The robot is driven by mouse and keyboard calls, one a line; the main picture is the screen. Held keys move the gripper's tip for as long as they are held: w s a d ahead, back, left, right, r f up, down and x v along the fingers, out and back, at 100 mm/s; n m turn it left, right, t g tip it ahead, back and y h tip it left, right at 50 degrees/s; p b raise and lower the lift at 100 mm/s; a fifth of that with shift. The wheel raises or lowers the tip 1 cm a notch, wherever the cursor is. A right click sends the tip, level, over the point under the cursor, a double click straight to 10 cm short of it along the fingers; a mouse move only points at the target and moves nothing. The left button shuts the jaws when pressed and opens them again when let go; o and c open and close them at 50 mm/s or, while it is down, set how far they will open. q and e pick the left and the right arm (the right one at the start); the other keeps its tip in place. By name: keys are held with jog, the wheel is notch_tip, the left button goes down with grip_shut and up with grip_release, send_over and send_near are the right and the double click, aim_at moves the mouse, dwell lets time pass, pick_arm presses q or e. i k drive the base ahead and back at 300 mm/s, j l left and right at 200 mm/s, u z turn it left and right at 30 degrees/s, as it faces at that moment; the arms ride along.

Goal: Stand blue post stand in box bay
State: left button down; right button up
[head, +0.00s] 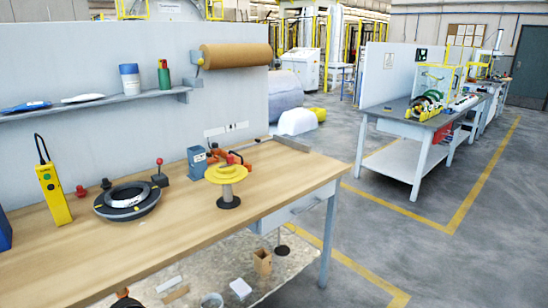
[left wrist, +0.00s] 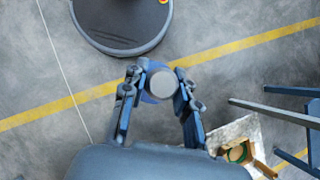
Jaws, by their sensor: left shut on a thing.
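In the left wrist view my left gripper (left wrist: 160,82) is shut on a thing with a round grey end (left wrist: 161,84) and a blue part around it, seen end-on. It looks like the blue post stand, held up above the grey floor. Its far end is hidden by the viewing angle. Neither gripper shows clearly in the head view, and my right gripper is not in view. I cannot make out the box bay for certain. A small open cardboard box (head: 262,263) stands on the low shelf under the wooden bench.
The wooden bench (head: 290,185) carries a yellow spool (head: 227,173), a dark ring-shaped coil (head: 127,200) and a yellow handset (head: 53,195). Open floor (head: 400,262) lies right of the bench.

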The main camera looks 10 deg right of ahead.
aim_at(269, 156)
jog(key=i+l+z, duration=0.2)
jog(key=i+l, duration=0.5)
jog(key=i+l+z, duration=0.15)
jog(key=i+l, duration=0.45)
jog(key=i, duration=0.15)
